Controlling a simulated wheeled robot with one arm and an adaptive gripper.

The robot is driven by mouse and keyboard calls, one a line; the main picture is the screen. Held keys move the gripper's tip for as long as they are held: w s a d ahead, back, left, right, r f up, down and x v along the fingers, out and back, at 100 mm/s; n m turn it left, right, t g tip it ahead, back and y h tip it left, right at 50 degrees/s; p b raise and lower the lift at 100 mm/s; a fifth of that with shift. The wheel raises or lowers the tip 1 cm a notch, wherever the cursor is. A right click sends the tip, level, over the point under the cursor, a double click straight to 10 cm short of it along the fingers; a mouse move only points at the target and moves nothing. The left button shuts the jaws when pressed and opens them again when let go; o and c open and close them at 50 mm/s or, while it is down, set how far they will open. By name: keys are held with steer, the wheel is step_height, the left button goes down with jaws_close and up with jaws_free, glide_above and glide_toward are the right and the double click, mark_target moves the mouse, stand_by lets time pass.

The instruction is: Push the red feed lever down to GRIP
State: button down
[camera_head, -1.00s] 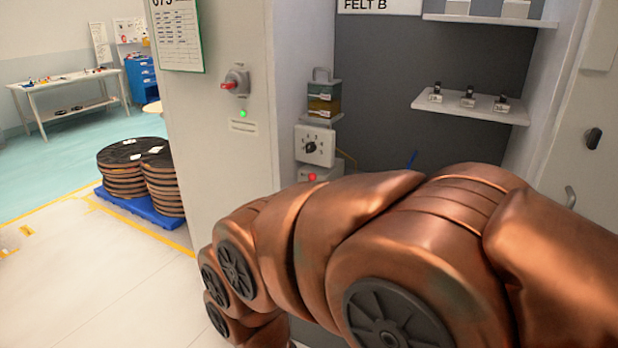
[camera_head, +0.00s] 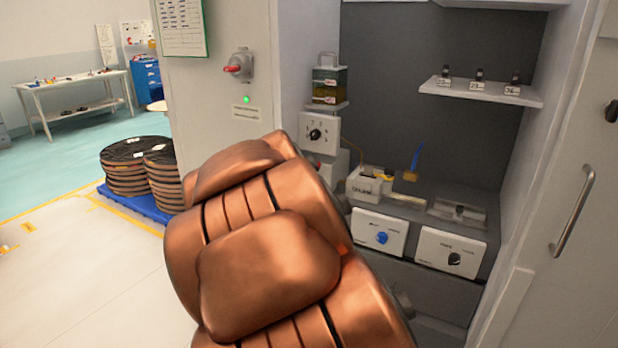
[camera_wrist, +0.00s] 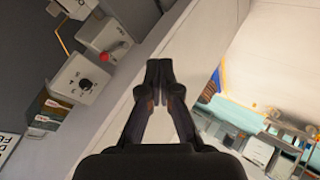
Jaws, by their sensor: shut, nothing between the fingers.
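A round red knob (camera_wrist: 119,48) sits on a pale box (camera_wrist: 100,34) in the wrist view, beside the dial plate; it looks like the end of the red feed lever. Its lever arm and any GRIP marking cannot be made out. In the head view my arm covers most of that spot below the dial. My gripper (camera_wrist: 158,66) is shut and empty, in front of the white cabinet wall, apart from the red knob, which is to its upper left in the wrist view. The gripper is hidden in the head view.
A dial plate (camera_head: 319,134) and a small canister (camera_head: 326,84) are on the cabinet's left inner wall. A red-handled switch (camera_head: 238,68) is on the outer wall. Control boxes with a blue knob (camera_head: 382,238) and a black knob (camera_head: 454,259) stand inside. Black reels (camera_head: 128,165) stand left.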

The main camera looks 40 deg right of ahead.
mark_target(313, 173)
steer(key=w+d+f+n+t+h+b, duration=0.1)
steer(key=w+d+f+n+t+b, duration=0.1)
steer(key=w+d+n+t+b, duration=0.5)
steer(key=w+d+n+t, duration=0.3)
steer(key=w+d, duration=0.4)
steer(key=d, duration=0.3)
steer(key=shift+n+t, duration=0.3)
steer(key=shift+n, duration=0.6)
steer(key=shift+w+f, duration=0.1)
steer(key=shift+w+d+r+p, duration=0.1)
steer(key=shift+w+d+p, duration=0.25)
steer(key=shift+w+d, duration=1.3)
steer(key=shift+w+d+r+p, duration=0.1)
steer(key=shift+w+d+p, duration=0.2)
steer(key=shift+w+d, duration=1.35)
steer(key=shift+s+d+f+b, duration=0.25)
steer(key=shift+s+b, duration=0.15)
steer(key=shift+b, duration=0.15)
